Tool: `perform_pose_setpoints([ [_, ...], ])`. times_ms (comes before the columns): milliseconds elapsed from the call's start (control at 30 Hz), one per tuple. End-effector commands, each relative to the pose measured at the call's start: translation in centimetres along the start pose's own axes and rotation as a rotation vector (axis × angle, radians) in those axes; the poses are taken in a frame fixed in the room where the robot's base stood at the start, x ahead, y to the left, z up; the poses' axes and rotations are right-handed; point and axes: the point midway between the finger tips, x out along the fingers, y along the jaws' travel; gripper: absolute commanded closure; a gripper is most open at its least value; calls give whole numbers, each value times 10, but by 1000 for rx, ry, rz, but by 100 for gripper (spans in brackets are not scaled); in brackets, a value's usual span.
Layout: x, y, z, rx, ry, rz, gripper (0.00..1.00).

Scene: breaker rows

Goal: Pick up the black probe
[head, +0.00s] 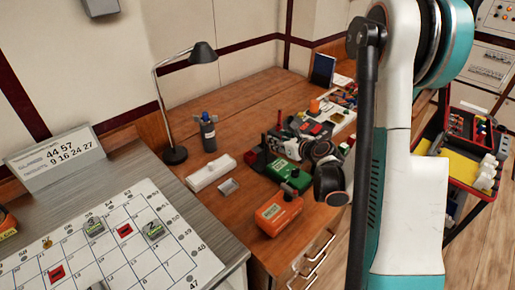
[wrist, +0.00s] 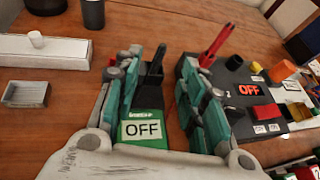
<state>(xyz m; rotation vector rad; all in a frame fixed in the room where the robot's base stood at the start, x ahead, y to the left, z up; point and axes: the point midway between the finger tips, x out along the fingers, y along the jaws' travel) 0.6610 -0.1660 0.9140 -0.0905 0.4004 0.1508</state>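In the head view my gripper (head: 287,148) is above the wooden desk, just behind the green box (head: 289,178). I cannot make out the black probe there, among the gripper parts.
A red probe (wrist: 214,46) stands right of my gripper, by a dark panel marked OFF (wrist: 248,90). An orange device (head: 278,214) sits in front of the green box. A white block (head: 211,171), small grey tray (head: 229,187), bottle (head: 208,133) and lamp (head: 176,155) stand left.

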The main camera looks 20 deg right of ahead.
Motion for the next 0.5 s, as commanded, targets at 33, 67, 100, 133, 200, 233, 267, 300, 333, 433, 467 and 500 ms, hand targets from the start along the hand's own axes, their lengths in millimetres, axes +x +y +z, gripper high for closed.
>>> perform_pose_setpoints([
  [33,1,-4,-7,31,-6,-7,62],
  [67,2,-5,-9,45,-8,-9,62],
  [100,3,-7,-11,60,-11,-11,62],
  [133,4,-7,-12,66,-12,-12,62],
  [200,9,-8,-12,72,-13,-13,62],
  [233,13,-8,-12,73,-13,-13,62],
  [267,18,-8,-12,72,-13,-12,62],
  [300,25,-8,-11,71,-12,-12,62],
  [333,31,-7,-11,70,-12,-11,62],
  [433,52,-8,-13,70,-13,-12,62],
  [467,57,-8,-13,70,-13,-12,62],
  [500,64,-7,-13,69,-12,-11,62],
])
